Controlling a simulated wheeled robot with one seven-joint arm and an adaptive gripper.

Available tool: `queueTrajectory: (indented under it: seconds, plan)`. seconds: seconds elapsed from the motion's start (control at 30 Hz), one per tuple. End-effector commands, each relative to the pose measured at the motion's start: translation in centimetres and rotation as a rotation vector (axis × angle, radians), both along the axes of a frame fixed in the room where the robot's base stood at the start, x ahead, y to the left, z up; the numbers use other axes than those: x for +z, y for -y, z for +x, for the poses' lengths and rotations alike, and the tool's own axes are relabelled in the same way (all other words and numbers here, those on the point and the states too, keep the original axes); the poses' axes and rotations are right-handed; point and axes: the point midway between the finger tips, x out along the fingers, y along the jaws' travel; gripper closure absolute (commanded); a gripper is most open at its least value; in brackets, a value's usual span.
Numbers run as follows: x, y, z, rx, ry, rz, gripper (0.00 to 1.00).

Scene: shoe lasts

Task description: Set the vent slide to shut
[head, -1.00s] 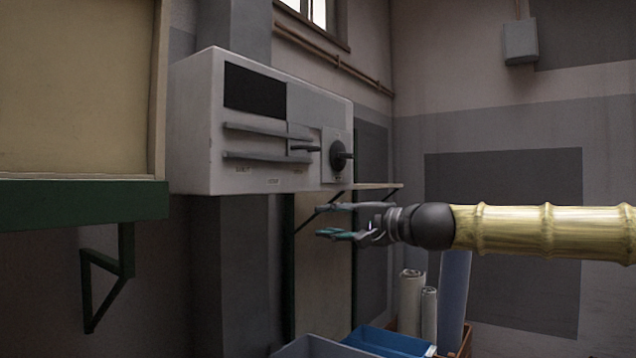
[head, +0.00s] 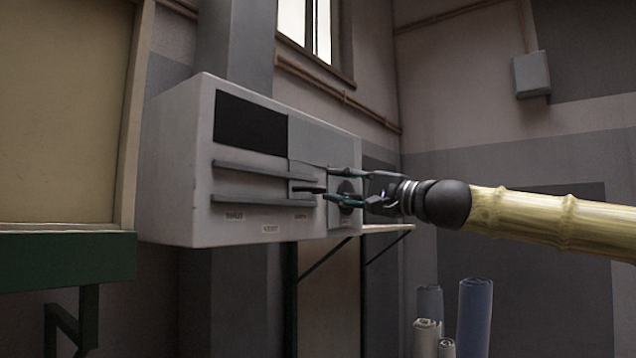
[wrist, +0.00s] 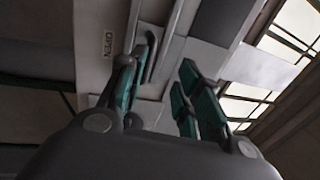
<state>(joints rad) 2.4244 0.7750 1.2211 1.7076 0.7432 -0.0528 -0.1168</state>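The vent slide (head: 303,180) is a grey plate with a dark lever, set between two dark horizontal rails (head: 247,169) on a pale box. It sits at the rails' right end. In the wrist view one label (wrist: 108,42) reads OPEN. My gripper (head: 332,184) is open, its fingers pointing left, with the tips close to the lever's right end. I cannot tell whether they touch it. In the wrist view the fingers (wrist: 168,62) are apart with nothing clearly between them.
A round dark knob (head: 346,190) on the box is partly hidden behind my fingers. A black panel (head: 249,122) is above the rails. A narrow shelf (head: 388,229) is below right. Rolled sheets (head: 474,315) stand at lower right. A green ledge (head: 70,258) is at left.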

Motion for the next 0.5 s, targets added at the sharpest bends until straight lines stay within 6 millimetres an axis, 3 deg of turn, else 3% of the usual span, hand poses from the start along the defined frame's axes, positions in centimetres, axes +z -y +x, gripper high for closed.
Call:
queueTrajectory:
  seconds: [0.13,0.5]
  plan:
    - [-0.1,-2.1,2.0,0.003,-0.009,-0.002,0.66]
    - [0.5,-4.8,4.0,0.002,-0.008,-0.002,0.66]
